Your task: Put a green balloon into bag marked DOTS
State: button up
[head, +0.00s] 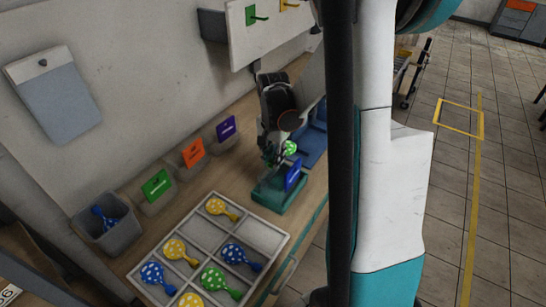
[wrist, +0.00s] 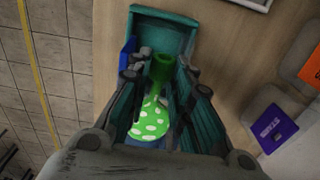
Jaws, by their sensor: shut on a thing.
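My gripper (head: 274,150) is shut on a green balloon (head: 290,147) with white dots. In the wrist view the fingers (wrist: 160,80) close around the balloon's dark green neck, and its dotted body (wrist: 150,122) shows nearer the camera. The balloon is by the teal holder (head: 276,201); its rim also shows in the wrist view (wrist: 180,18). I cannot tell whether the balloon touches the holder. Bags or bins along the wall carry green (head: 156,186), orange (head: 193,153) and purple (head: 226,128) labels. I cannot read which is marked DOTS.
A white divided tray (head: 283,236) holds several yellow, blue and green dotted balloons. A grey bin (head: 108,236) at the left holds a blue balloon. A blue panel (head: 294,175) stands at the holder. Wood surface is bare between the tray and the labelled bins.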

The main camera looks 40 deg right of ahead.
aim_at(273, 181)
jog(key=shift+f+b, duration=3.75)
jog(key=shift+f, duration=1.55)
jog(key=o, duration=0.8)
jog(key=shift+r, duration=0.15)
jog(key=shift+r+p, duration=4.2)
jog(key=shift+r, duration=2.2)
